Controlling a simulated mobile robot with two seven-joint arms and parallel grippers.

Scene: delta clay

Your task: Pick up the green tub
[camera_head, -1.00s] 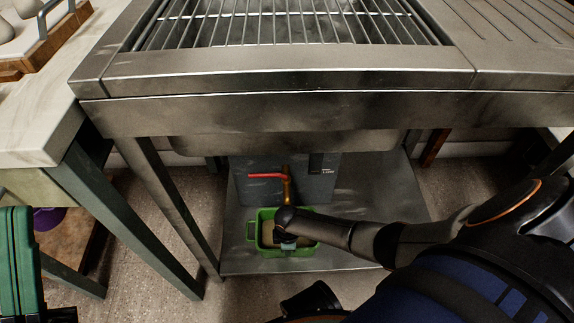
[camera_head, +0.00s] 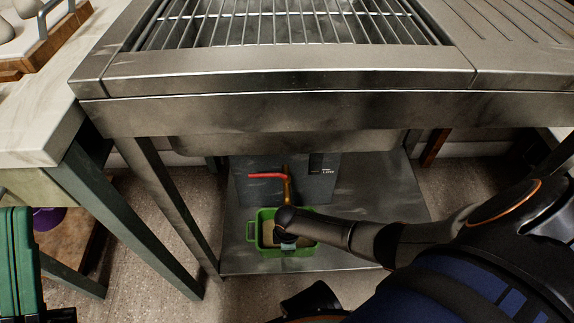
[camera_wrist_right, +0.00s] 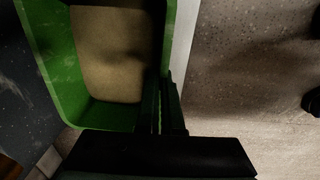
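The green tub (camera_head: 267,213) stands on the steel lower shelf under the sink unit. In the right wrist view, the tub (camera_wrist_right: 52,65) fills the upper left. There, the right gripper's fingers (camera_wrist_right: 164,103) lie close together on the tub's side wall, one on the inner side and one on the outer side. The tub looks level on the shelf.
The steel shelf (camera_head: 385,215) has free room right of the tub. The sink's front edge (camera_head: 300,110) overhangs. A green case (camera_head: 18,265) is at lower left.

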